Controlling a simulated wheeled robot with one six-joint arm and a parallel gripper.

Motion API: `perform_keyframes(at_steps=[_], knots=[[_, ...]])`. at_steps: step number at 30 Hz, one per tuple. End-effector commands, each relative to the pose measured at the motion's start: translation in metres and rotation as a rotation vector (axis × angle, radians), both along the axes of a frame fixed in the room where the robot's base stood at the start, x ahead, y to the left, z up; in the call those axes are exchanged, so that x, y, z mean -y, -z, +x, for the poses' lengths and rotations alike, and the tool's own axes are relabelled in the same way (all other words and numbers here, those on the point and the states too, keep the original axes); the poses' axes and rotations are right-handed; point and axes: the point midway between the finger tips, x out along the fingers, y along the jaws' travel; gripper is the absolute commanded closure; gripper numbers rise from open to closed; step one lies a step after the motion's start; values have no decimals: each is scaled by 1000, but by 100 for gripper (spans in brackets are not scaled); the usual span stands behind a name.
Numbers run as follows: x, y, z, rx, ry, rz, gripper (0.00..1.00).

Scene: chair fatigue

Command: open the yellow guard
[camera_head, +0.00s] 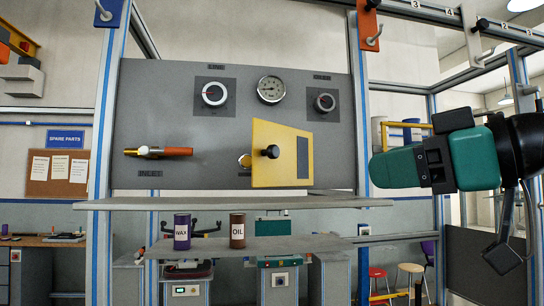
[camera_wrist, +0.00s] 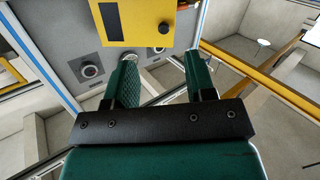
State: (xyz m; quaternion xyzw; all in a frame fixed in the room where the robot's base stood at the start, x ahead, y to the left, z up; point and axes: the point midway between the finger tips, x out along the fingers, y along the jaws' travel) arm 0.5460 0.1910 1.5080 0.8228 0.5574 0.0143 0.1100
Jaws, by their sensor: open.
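The yellow guard (camera_head: 265,175) is a flat plate with a sloping top edge and a dark window slot. It sits on the grey panel (camera_head: 200,100), right of centre. A round black knob (camera_head: 270,151) stands out near its middle left. A brass part shows at its left edge; the rest behind it is hidden. My gripper (camera_head: 380,168) is right of the panel, apart from the guard. In the wrist view, the guard (camera_wrist: 125,30) and its knob (camera_wrist: 164,27) lie beyond the green fingers. The fingers are apart with nothing between them.
A brass valve with an orange handle (camera_head: 178,151) projects at the panel's left. Gauges and dials (camera_head: 271,89) sit above the guard. A grey shelf (camera_head: 230,203) runs below the panel. A blue-edged upright post (camera_head: 361,110) stands between guard and gripper in the head view.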

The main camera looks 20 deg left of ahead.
Motion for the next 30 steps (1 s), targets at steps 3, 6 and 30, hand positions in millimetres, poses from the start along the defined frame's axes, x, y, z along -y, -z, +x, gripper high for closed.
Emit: perform_keyframes(at_steps=[3,6,30], knots=[[-9,-28,0,88,-32,65,50],[-20,-34,3,98,-38,73,50],[-163,-32,57,94,-34,69,50]])
